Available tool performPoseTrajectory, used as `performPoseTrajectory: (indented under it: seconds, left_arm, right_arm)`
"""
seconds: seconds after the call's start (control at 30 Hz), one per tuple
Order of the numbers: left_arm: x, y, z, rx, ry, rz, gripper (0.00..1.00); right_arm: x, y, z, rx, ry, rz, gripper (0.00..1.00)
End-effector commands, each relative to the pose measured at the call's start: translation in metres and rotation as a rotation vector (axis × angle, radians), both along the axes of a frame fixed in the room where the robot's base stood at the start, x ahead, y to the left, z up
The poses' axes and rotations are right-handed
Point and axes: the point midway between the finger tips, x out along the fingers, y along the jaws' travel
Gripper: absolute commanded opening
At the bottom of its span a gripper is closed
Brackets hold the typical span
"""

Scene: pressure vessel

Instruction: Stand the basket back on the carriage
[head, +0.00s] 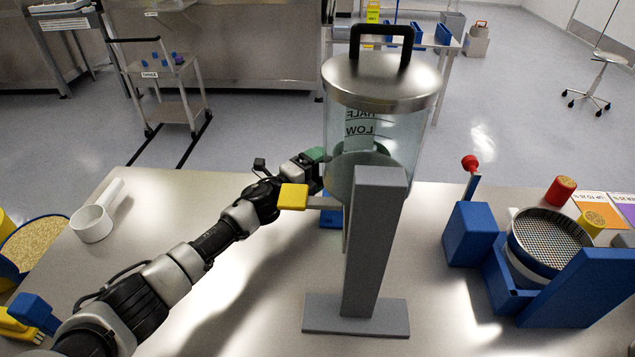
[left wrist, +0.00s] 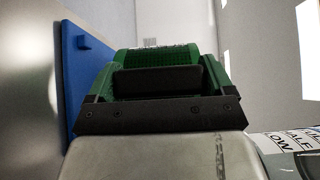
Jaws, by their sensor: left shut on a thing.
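A green piece with a mesh-like face, which looks like the basket, shows in the left wrist view (left wrist: 155,70) right at my left gripper (left wrist: 158,100). In the head view only a small green part (head: 316,154) shows at the end of my left arm, beside the clear vessel. My left gripper (head: 313,163) is shut on the basket; its fingertips are partly hidden. A blue plate (left wrist: 82,80), perhaps the carriage, stands close beside the basket in the wrist view. A blue part (head: 330,217) also shows low behind the grey post. My right gripper is not in view.
The clear vessel (head: 400,130) with a metal lid and black handle stands behind a grey post (head: 375,240) with a yellow-ended lever (head: 293,197). A blue stand holds a round sieve (head: 548,240) at right. A white scoop (head: 92,223) lies left.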

Motion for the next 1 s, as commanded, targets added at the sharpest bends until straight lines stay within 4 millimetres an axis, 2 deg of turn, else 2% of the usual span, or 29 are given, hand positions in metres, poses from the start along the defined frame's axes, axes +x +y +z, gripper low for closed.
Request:
performPoseTrajectory:
  seconds: [0.1,0.2,0.67,0.7,0.8,1.0]
  left_arm:
    - [0.0,-0.001,-0.02,-0.005,0.005,0.001,0.41]
    - [0.0,-0.001,-0.031,-0.004,0.002,0.001,0.41]
    - [0.0,0.0,-0.039,-0.002,0.001,0.001,0.41]
    - [0.0,0.0,-0.039,0.001,0.001,0.001,0.89]
    - [0.0,0.0,-0.039,0.001,0.001,0.002,1.0]
    - [0.0,0.0,-0.037,0.001,0.001,0.002,1.0]
  right_arm:
    - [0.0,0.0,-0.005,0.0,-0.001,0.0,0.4]
    - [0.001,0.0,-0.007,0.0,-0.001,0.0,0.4]
    - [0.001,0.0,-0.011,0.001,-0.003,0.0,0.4]
    - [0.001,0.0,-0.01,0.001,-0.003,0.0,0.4]
    - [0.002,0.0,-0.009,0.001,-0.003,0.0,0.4]
    - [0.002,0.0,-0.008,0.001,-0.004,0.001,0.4]
